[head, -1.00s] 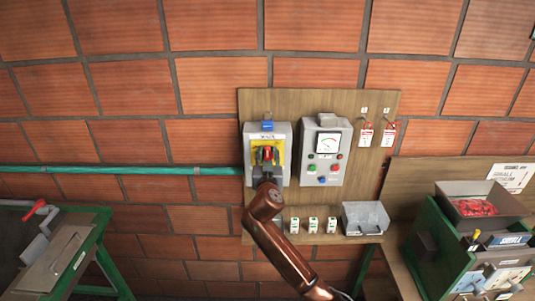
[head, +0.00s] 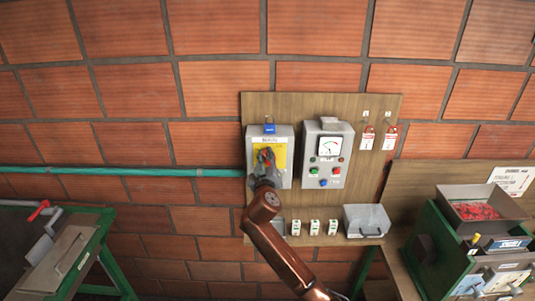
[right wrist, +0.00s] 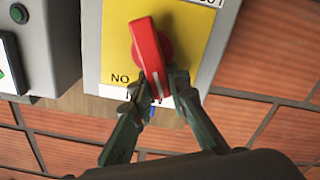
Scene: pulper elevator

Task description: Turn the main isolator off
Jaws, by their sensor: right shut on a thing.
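The main isolator is a grey box (head: 284,162) with a yellow plate on the wooden board, left of a control box. Its red rotary handle shows large in the right wrist view (right wrist: 147,47), nearly upright with a slight tilt, on the yellow plate (right wrist: 117,47). My right gripper (right wrist: 156,92) is shut on the lower end of the handle in that view, one finger on each side. In the head view the right gripper (head: 265,167) covers much of the handle. My left gripper is out of view.
The control box (head: 327,155) with a dial and buttons is close on the right. Red tags (head: 367,138) hang beyond it. A green pipe (head: 120,172) enters from the left.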

